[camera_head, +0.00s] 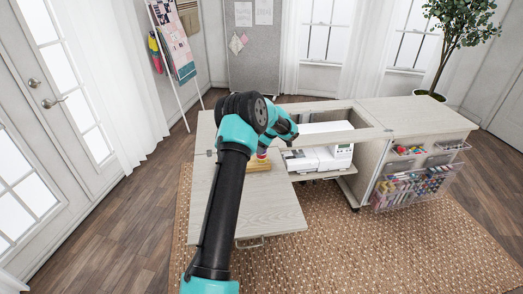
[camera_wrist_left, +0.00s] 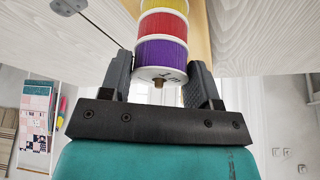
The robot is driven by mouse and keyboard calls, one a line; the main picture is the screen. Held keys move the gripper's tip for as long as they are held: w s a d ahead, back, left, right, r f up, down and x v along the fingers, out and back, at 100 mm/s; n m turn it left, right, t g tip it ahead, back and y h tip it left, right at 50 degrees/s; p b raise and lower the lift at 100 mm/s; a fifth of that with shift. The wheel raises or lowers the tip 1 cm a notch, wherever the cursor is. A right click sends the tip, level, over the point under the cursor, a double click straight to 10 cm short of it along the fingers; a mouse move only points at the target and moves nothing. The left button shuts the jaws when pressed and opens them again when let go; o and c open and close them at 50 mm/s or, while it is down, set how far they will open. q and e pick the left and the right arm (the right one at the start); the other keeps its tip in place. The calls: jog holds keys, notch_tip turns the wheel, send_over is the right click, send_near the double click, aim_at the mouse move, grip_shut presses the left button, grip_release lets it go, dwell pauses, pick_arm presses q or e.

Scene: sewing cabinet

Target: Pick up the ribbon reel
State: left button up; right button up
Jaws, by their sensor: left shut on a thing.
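A purple ribbon reel (camera_wrist_left: 162,52) with white flanges sits between the two fingers of my left gripper (camera_wrist_left: 161,68) in the left wrist view. The fingers are shut on it, one on each side. A red reel (camera_wrist_left: 163,25) and a yellow reel (camera_wrist_left: 160,4) line up with it, and the tip of a wooden peg shows at the purple reel's outer end. In the head view, a bit of the reels (camera_head: 262,156) shows above a small wooden base (camera_head: 259,166) on the cabinet's leaf. My left arm hides most of the gripper there. My right gripper is not in view.
The sewing cabinet's pale leaf (camera_head: 270,210) is clear toward the front. A white sewing machine (camera_head: 325,152) sits in the cabinet's opening to the right. Racks of thread (camera_head: 415,187) hang at the cabinet's right side. A woven rug (camera_head: 400,245) lies below.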

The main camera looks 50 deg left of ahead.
pick_arm(q)
jog(key=shift+c, duration=0.5)
jog(key=shift+r, duration=0.1)
notch_tip(320, 180, up, 10)
jog(key=shift+f, duration=0.1)
dwell(0.5)
